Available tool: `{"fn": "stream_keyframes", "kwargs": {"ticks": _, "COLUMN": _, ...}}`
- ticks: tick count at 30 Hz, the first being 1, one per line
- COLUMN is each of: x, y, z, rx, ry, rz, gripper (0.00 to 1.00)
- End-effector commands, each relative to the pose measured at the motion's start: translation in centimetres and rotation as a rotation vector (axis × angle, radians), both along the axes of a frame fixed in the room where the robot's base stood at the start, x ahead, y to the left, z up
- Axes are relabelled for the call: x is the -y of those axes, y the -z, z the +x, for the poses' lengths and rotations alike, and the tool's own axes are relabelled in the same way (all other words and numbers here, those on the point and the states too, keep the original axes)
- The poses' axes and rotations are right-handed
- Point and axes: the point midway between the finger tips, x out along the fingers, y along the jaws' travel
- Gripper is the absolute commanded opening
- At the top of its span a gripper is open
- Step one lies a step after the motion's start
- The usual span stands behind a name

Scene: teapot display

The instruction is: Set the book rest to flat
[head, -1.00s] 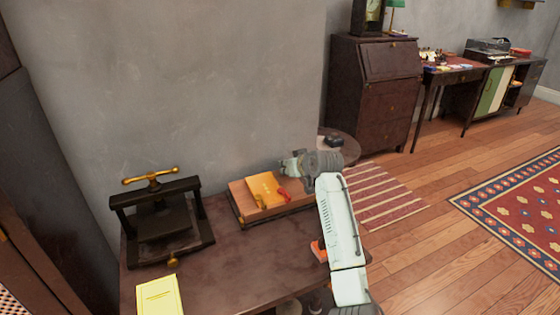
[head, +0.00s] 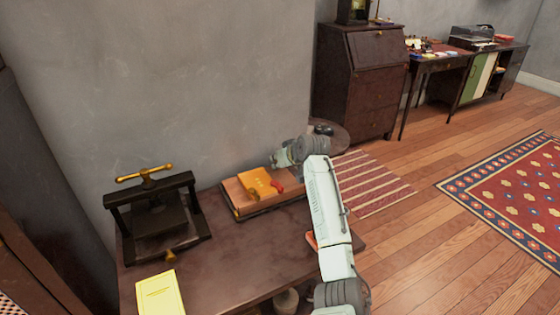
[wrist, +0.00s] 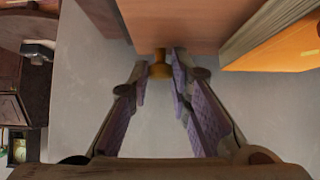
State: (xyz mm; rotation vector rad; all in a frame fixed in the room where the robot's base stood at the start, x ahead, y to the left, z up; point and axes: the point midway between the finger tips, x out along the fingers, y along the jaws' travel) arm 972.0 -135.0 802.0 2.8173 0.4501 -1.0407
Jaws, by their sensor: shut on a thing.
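The book rest (head: 232,197) is a low reddish-brown wooden board on a dark base, at the back of the dark table against the wall. An orange book (head: 258,183) lies on it, with a small red piece (head: 278,189) at its right. In the wrist view the board (wrist: 175,22) spans the top, with the orange book (wrist: 285,48) at its right. My gripper (wrist: 161,68) is shut on a small brass knob (wrist: 160,66) at the board's edge. In the head view my wrist is at the rest's far right side and the fingertips are hard to make out.
A dark book press (head: 160,215) with a brass handle stands left on the table (head: 235,245). A yellow book (head: 160,294) lies at the front left. The middle of the tabletop is clear. A small round table (head: 330,138) stands behind my arm.

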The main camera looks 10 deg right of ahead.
Motion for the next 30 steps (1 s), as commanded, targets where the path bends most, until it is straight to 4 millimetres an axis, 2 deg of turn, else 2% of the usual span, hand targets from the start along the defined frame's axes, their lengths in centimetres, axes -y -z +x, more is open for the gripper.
{"fn": "stream_keyframes", "kwargs": {"ticks": 1, "x": -0.6, "y": -1.2, "z": 0.5, "rx": 0.031, "ry": -0.006, "rz": 0.001, "gripper": 0.20}}
{"fn": "stream_keyframes", "kwargs": {"ticks": 9, "x": -0.3, "y": -0.7, "z": 0.3, "rx": 0.021, "ry": -0.002, "rz": 0.001, "gripper": 0.38}}
{"fn": "stream_keyframes", "kwargs": {"ticks": 20, "x": 0.0, "y": -0.7, "z": 0.0, "rx": 0.017, "ry": 0.000, "rz": 0.001, "gripper": 0.39}}
{"fn": "stream_keyframes", "kwargs": {"ticks": 23, "x": 0.3, "y": -1.4, "z": -0.8, "rx": 0.019, "ry": 0.001, "rz": 0.001, "gripper": 0.39}}
{"fn": "stream_keyframes", "kwargs": {"ticks": 30, "x": 1.4, "y": -4.6, "z": -4.4, "rx": 0.020, "ry": 0.001, "rz": 0.000, "gripper": 0.39}}
